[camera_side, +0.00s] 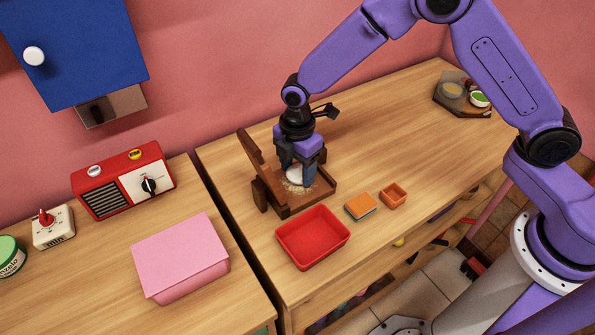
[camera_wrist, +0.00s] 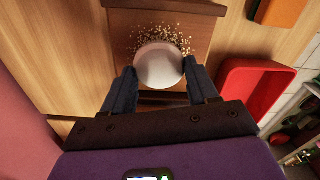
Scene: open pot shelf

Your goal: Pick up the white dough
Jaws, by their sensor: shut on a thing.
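The white dough (camera_side: 294,174) is a small pale round lump in a brown wooden tray (camera_side: 318,201) with a raised back. My gripper (camera_side: 301,178) points down into the tray, with its fingers on both sides of the dough. In the wrist view the dough (camera_wrist: 159,65) sits between the two dark fingertips (camera_wrist: 160,80), which press against its sides. Pale crumbs (camera_wrist: 150,38) lie on the tray floor around it. I cannot tell whether the dough is clear of the tray floor.
A red bin (camera_side: 313,237) stands just in front of the tray. An orange-topped block (camera_side: 360,206) and a small orange box (camera_side: 393,195) are to its right. A pink box (camera_side: 181,255) and red radio (camera_side: 122,180) are on the left counter. The right table is mostly clear.

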